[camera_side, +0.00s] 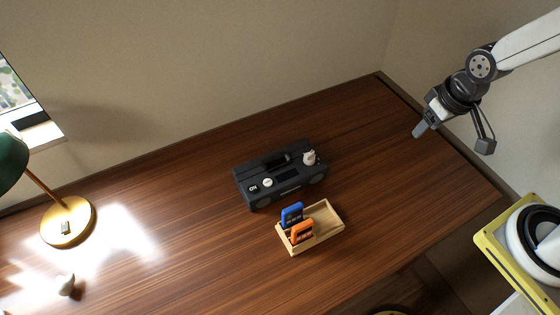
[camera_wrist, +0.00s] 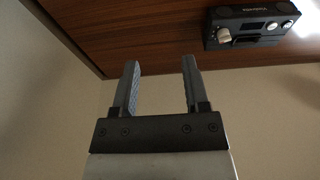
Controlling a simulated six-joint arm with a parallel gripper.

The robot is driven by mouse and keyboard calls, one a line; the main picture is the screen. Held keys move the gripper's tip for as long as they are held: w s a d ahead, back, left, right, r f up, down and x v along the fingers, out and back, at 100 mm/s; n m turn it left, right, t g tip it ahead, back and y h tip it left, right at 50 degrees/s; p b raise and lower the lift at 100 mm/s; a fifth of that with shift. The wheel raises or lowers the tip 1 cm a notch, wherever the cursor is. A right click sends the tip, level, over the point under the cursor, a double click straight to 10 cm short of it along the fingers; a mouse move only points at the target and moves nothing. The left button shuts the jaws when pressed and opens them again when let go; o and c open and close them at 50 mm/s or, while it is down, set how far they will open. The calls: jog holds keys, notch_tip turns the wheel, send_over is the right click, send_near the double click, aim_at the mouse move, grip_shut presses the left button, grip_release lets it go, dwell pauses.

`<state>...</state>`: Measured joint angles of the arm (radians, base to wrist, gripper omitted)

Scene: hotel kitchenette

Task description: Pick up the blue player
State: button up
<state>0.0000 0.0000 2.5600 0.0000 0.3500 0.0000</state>
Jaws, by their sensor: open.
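The blue player (camera_side: 291,214) stands upright in a light wooden tray (camera_side: 327,225) on the desk in the side view. An orange player (camera_side: 302,231) stands just in front of it in the same tray. My gripper (camera_side: 419,130) is at the upper right, raised and well apart from the tray. In the wrist view my gripper (camera_wrist: 160,72) shows two grey fingers, spread with nothing between them. The players and tray do not show in the wrist view.
A dark radio-like device (camera_side: 279,175) with white knobs sits behind the tray; it also shows in the wrist view (camera_wrist: 252,22). A green lamp with a brass base (camera_side: 68,221) stands at the left. The desk (camera_side: 370,150) is clear right of the tray.

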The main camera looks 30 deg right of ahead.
jog(key=shift+o, duration=0.5)
jog(key=m+g+y, duration=0.3)
jog(key=m+y, duration=1)
jog(key=m, duration=0.4)
send_near(293, 214)
notch_tip(293, 214, down, 2)
jog(key=a, duration=0.1)
jog(key=shift+w+a+f+m+y, duration=0.25)
jog(key=shift+a+f+m+y, duration=0.1)
jog(key=shift+f+m, duration=0.15)
jog(key=shift+x, duration=3.85)
jog(key=shift+w+d+f, duration=0.1)
jog(key=shift+f, duration=0.05)
